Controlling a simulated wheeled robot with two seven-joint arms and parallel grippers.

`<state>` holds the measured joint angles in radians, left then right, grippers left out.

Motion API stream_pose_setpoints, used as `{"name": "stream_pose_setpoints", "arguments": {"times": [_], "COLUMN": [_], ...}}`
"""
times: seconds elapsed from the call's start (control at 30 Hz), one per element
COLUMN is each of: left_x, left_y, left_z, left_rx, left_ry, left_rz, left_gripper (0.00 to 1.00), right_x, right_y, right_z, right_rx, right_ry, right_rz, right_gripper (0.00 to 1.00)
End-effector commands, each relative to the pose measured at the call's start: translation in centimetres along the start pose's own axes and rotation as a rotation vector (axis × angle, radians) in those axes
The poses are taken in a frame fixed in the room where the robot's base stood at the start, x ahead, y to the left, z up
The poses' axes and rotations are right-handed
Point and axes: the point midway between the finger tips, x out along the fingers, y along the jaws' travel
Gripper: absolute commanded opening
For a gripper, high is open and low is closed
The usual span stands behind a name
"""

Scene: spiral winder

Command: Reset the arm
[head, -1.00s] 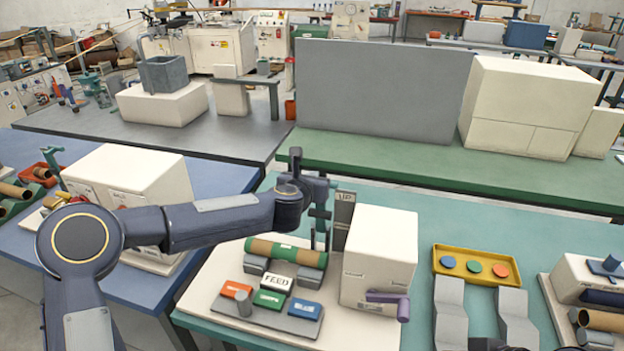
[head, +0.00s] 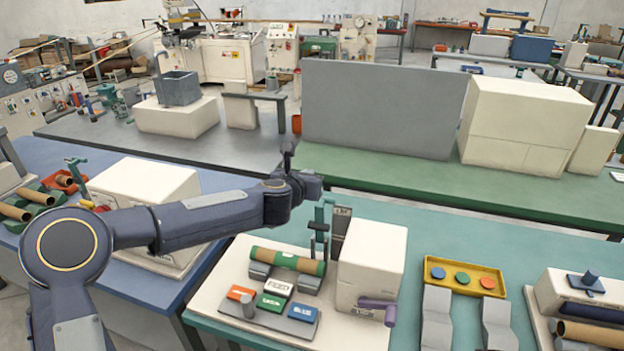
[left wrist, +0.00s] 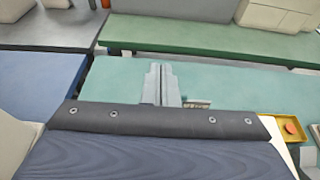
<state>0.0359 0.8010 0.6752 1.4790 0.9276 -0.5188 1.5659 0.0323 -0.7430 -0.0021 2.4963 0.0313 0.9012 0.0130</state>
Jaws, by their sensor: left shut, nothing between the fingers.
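The spiral winder (head: 230,300) stands on the teal bench, with a white housing (head: 372,255) and a brown and green tube (head: 285,260) on grey cradles. A teal upright arm (head: 328,215) with a dark crosspiece stands behind the tube, beside a dark plate (head: 342,228). A purple handle (head: 377,306) sticks out from the housing's front. My left gripper (head: 310,186) is above and behind the upright arm, apart from it, and mostly hidden by my wrist. In the left wrist view its fingers (left wrist: 161,85) are together and empty. My right gripper is out of view.
In front of the tube are orange, white, green and blue blocks (head: 272,302). A yellow tray (head: 463,290) with coloured discs and two grey stands (head: 437,310) are to the right. A grey panel (head: 380,105) stands on the green bench behind. The teal bench behind the winder is clear.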

Motion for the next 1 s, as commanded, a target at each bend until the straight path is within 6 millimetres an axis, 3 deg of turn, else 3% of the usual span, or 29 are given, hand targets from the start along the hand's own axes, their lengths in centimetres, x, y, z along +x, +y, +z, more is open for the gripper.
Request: {"name": "stream_pose_setpoints", "arguments": {"times": [0.4, 0.53, 0.67, 0.77, 0.87, 1.0], "left_x": [-0.2, -2.5, -7.8, -13.1, -18.6, -26.5], "left_y": [0.1, 0.1, 0.2, 0.7, 1.7, 3.6], "left_z": [0.4, 2.1, 4.0, 3.6, 1.6, -3.2], "left_rx": [0.012, 0.180, 0.584, 0.965, 1.320, 1.753], "left_ry": [-0.003, -0.043, -0.104, -0.119, -0.100, -0.034], "left_rz": [-0.003, -0.038, -0.110, -0.172, -0.241, -0.364], "left_gripper": [0.00, 0.00, 0.00, 0.00, 0.00, 0.00], "right_x": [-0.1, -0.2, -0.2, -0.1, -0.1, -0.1], "right_y": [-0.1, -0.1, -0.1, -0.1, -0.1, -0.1], "right_z": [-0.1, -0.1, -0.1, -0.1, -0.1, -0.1], "right_rx": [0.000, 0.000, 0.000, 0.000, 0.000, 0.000], "right_ry": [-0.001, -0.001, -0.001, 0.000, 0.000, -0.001], "right_rz": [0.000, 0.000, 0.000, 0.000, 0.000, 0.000], "right_gripper": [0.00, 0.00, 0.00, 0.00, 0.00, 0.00]}}
